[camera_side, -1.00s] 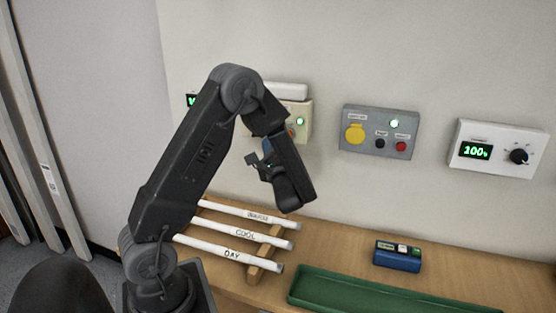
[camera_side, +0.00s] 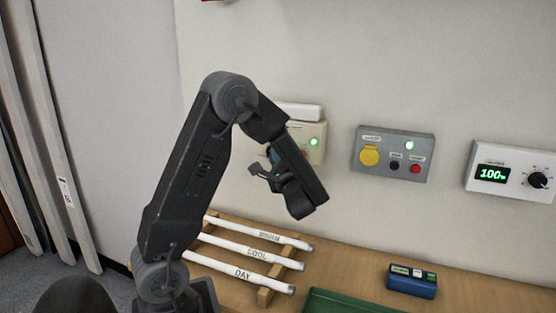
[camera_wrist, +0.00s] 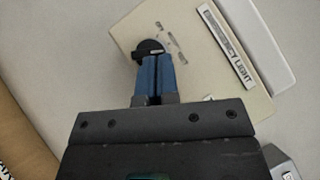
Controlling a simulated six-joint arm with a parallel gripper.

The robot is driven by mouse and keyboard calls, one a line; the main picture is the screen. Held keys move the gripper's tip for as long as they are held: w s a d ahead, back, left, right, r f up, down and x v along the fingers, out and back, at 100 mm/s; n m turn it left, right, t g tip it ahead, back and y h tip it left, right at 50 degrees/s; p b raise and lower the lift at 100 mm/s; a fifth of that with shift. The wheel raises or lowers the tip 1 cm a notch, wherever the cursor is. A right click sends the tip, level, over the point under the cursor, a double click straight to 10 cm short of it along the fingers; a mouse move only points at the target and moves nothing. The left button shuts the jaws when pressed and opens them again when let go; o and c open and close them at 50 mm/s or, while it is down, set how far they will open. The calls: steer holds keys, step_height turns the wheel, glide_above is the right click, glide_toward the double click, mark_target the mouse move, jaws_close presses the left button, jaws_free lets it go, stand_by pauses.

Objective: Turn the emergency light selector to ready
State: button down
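The emergency light unit is a beige panel (camera_wrist: 195,45) with an "EMERGENCY LIGHT" label. In the side view the panel (camera_side: 318,150) is on the wall, partly hidden behind my arm, and shows a lit green lamp. Its selector is a round black knob (camera_wrist: 149,47) with a pale bar, beside several small, unreadable markings. My gripper (camera_wrist: 155,60) has its two blue fingers together, with only a thin dark line between them. The fingertips are right at the knob's lower edge in the wrist view; I cannot tell if they touch it. In the side view my gripper (camera_side: 265,168) is mostly hidden.
A grey box (camera_side: 393,153) with a yellow cover and a white dial unit (camera_side: 511,171) reading 100 hang to the right. Below, white labelled tubes (camera_side: 246,248) lie on a wooden rack. A blue device (camera_side: 411,281) and a green tray (camera_side: 345,304) are on the bench.

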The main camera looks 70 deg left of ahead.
steer(key=shift+s+a+r+n+g+h, duration=0.1)
steer(key=shift+r+n+g+h, duration=0.25)
steer(key=shift+n+h, duration=0.35)
steer(key=shift+s+a+r+n+g+h, duration=0.1)
steer(key=shift+r+n+g+h, duration=0.3)
steer(key=shift+n, duration=0.45)
steer(key=shift+s+a+r+n+g+h, duration=0.15)
steer(key=shift+n+g+h, duration=0.1)
steer(key=shift+n+h, duration=0.5)
